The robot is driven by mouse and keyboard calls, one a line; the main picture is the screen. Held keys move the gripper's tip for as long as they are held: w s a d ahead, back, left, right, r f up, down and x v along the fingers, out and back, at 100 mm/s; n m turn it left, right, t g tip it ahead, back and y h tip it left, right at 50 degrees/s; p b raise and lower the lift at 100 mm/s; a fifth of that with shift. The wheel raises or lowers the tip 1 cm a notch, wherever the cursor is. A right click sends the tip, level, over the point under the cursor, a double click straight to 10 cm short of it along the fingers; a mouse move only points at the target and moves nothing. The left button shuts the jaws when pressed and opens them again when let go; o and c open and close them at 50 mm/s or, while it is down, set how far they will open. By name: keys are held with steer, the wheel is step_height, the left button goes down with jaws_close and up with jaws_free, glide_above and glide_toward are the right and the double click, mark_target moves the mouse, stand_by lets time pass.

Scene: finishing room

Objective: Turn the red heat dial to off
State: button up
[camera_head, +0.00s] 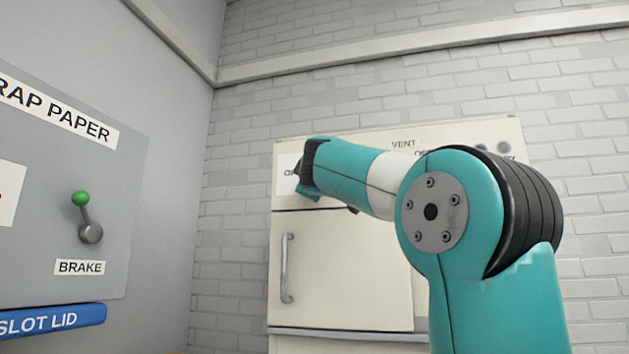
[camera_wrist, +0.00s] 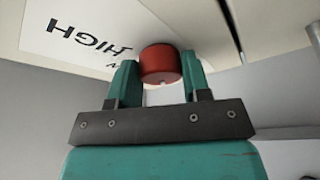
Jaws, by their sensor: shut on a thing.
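The red heat dial (camera_wrist: 160,64) shows in the wrist view, standing out from a cream panel (camera_wrist: 100,30). The word HIGH and part of another marking are printed on the panel to its left, upside down in this view. My gripper (camera_wrist: 158,80) has one teal finger on each side of the dial and is shut on it. Which way the dial points cannot be told. In the head view my arm reaches to the cream cabinet (camera_head: 340,265) on the brick wall and hides the dial and most of the upper panel.
The cabinet has a door with a metal handle (camera_head: 287,268) below the panel. A VENT label (camera_head: 403,144) shows above my arm. At left, a grey panel carries a green-tipped BRAKE lever (camera_head: 83,215) and a blue SLOT LID bar (camera_head: 52,320).

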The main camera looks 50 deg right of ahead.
steer(key=o, duration=0.9)
steer(key=shift+b+v, duration=4.7)
steer(key=shift+v, duration=4)
